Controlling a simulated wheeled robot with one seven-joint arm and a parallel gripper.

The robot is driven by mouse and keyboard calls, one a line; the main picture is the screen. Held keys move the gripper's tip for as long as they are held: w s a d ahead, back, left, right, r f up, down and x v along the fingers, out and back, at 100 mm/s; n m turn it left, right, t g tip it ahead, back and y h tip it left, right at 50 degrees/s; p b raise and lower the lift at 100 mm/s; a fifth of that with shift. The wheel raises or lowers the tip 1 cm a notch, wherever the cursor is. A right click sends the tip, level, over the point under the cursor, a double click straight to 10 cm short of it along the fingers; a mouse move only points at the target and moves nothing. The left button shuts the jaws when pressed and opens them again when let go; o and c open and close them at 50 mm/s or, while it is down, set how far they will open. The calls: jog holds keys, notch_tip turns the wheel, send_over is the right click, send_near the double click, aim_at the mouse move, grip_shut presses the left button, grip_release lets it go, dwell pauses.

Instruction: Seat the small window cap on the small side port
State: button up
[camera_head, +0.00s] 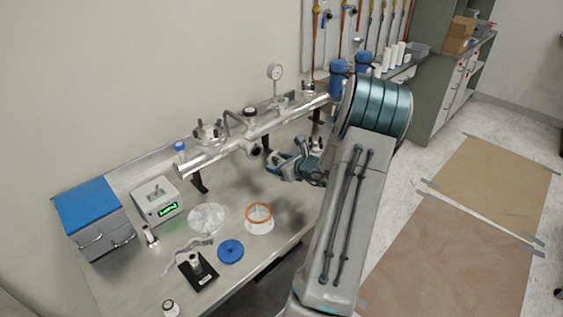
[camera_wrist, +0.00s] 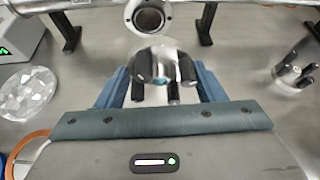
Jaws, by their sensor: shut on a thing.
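My gripper (camera_head: 279,163) is shut on the small window cap (camera_wrist: 162,66), a round shiny metal piece with several black knobs. In the wrist view the cap sits between my blue-grey fingers (camera_wrist: 163,88). The small side port (camera_wrist: 149,16) is a round flanged opening with a dark bore, just beyond the cap. The port also shows in the head view (camera_head: 253,151), on the near side of the long metal tube (camera_head: 235,140). The cap and the port look apart, with the cap in front of the port. The cap's mating face is hidden.
Another metal piece with black posts (camera_wrist: 295,74) stands on the bench to the right. Black supports (camera_wrist: 206,24) carry the tube.

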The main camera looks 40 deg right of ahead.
jog(key=w, duration=0.1)
jog(key=w+a, duration=0.1)
jog(key=w, duration=0.1)
jog(key=shift+w+a, duration=0.3)
jog(key=shift+w, duration=1.2)
jog(key=shift+r+b, duration=0.1)
jog(key=shift+b, duration=0.45)
jog(key=shift+w, duration=0.5)
dwell(0.9)
jog(key=o, duration=1.2)
